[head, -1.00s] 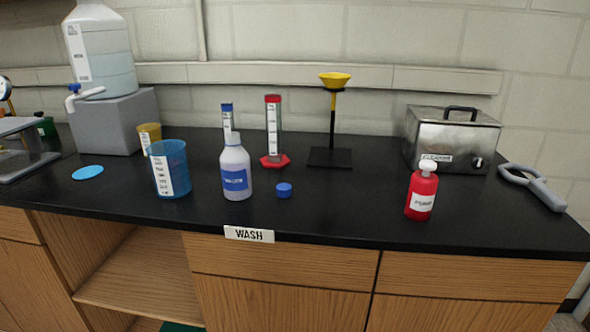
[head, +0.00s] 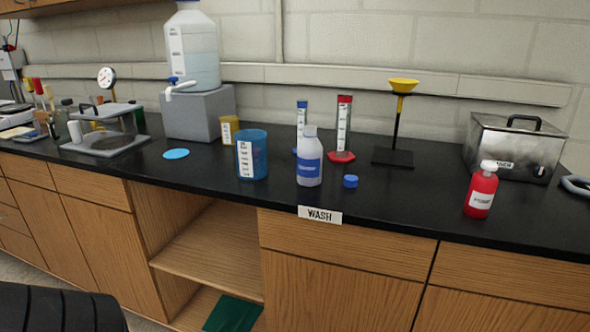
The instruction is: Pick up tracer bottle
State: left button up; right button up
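Two bottles stand upright on the black bench top. One is a whitish bottle (head: 309,165) with a blue label and an open neck, near the front edge above the WASH sign. A blue cap (head: 350,181) lies just right of it. The other is a red bottle (head: 481,190) with a white top and white label, farther right, in front of the steel bath. The print on both labels is too small to read surely, so I cannot tell which is the tracer bottle. Neither gripper is in view.
A blue beaker (head: 253,155) stands left of the whitish bottle. Behind are a red-based cylinder (head: 343,130), a funnel stand (head: 393,158) and a steel bath (head: 515,147). A large jug (head: 193,50) sits on a grey block (head: 199,116). Bench between cap and red bottle is clear.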

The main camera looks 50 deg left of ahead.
aim_at(309, 150)
jog(key=u, duration=3.7)
jog(key=i, duration=0.1)
jog(key=z, duration=3)
